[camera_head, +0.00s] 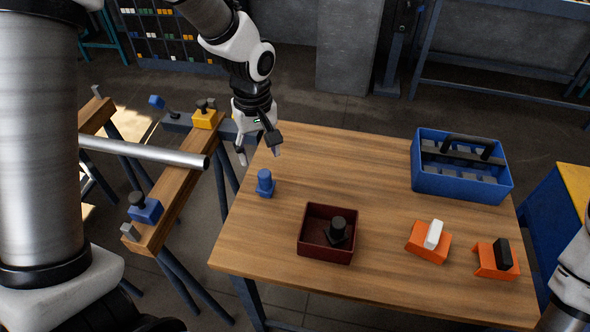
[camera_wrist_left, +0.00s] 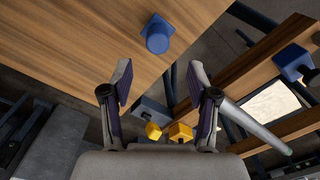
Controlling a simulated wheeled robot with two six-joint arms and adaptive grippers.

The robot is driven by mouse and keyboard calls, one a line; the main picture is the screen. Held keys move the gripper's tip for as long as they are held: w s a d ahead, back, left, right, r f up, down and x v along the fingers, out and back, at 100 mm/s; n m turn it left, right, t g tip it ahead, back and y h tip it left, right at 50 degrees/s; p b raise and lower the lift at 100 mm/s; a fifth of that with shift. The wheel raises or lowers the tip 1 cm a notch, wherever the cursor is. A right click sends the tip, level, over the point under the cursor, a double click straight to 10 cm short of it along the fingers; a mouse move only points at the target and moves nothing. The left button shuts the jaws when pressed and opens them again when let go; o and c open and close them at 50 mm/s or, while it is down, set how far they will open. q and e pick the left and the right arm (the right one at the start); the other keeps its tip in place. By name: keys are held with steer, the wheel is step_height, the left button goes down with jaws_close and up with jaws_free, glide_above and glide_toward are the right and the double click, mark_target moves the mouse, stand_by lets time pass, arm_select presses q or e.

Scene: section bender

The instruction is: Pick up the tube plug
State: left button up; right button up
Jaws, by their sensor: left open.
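A small blue plug (camera_head: 265,184) with a square base stands on the wooden table near its left edge; it also shows at the top of the left wrist view (camera_wrist_left: 158,36). A black plug (camera_head: 338,229) with a round top is in the dark red tray (camera_head: 313,248). My left gripper (camera_head: 261,155) is open and empty, above the table's left edge and beyond the blue plug in the head view. In the left wrist view the blue plug lies ahead of the open fingers (camera_wrist_left: 161,75), apart from them. My right gripper is out of view.
A blue toolbox (camera_head: 460,187) stands at the table's back right. Orange blocks with a white piece (camera_head: 433,235) and a black piece (camera_head: 502,254) are at front right. Left of the table, a metal tube (camera_head: 150,151) crosses wooden beams with blue and yellow clamps.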

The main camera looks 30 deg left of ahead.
mark_target(264, 172)
arm_select(q)
steer(key=f, duration=0.7)
steer(key=shift+w+d+f, duration=0.15)
steer(key=shift+d+f, duration=0.1)
steer(key=shift+f, duration=0.1)
steer(key=shift+a, duration=0.1)
steer(key=shift+r, duration=0.1)
jaws_close()
